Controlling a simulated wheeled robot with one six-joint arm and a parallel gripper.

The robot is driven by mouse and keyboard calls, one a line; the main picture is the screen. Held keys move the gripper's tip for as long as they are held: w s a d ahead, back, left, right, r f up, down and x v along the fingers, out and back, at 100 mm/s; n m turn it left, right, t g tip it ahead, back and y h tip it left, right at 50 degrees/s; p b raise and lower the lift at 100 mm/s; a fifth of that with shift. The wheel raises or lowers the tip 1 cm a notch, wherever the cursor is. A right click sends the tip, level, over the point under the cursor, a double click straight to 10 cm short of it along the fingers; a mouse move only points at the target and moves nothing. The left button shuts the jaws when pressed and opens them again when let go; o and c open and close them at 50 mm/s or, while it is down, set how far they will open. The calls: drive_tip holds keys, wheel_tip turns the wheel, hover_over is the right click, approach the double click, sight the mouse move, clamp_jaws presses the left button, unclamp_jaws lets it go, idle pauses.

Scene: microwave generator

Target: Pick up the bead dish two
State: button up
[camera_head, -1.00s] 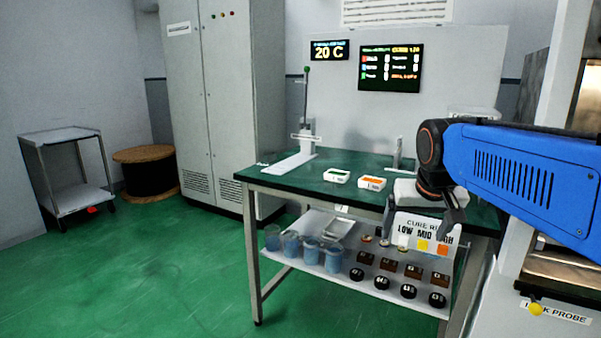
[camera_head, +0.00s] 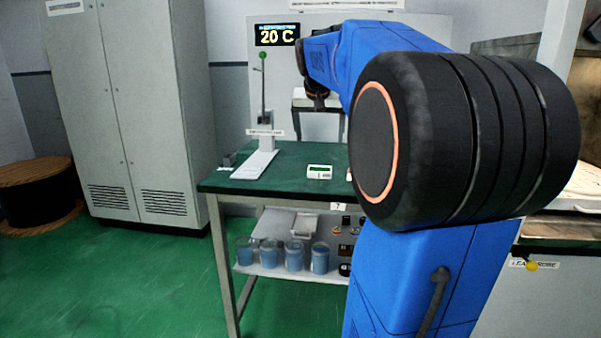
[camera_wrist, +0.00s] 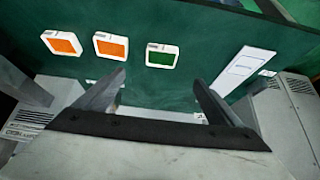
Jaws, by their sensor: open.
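Small white dishes lie on the green table top (camera_head: 290,158). One has a green fill; this green dish (camera_head: 319,172) also shows in the wrist view (camera_wrist: 161,55). Two have orange fills: a middle orange dish (camera_wrist: 111,47) and a left orange dish (camera_wrist: 61,43). I cannot read which one is dish two. In the head view my arm hides most of the orange ones. My gripper (camera_wrist: 160,85) is open and empty, apart from the dishes, with the green dish beyond the gap between its fingers. In the head view it hangs over the table's back part.
A stand with a white base (camera_head: 255,165) and upright rod is left of the dishes. Blue-filled beakers (camera_head: 294,256) stand on the lower shelf. A grey cabinet (camera_head: 130,110) is at the left. Table top between stand and green dish is clear.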

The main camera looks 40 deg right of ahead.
hover_over(320, 169)
drive_tip(key=s+a, duration=0.2)
drive_tip(key=f, duration=1)
drive_tip(key=shift+s+a+f, duration=0.1)
drive_tip(key=shift+a, duration=0.1)
drive_tip(key=shift+x, duration=2.65)
drive_tip(key=shift+c, duration=0.4)
drive_tip(key=c, duration=1.1)
drive_tip(key=shift+a, duration=0.1)
drive_tip(key=shift+r, duration=0.25)
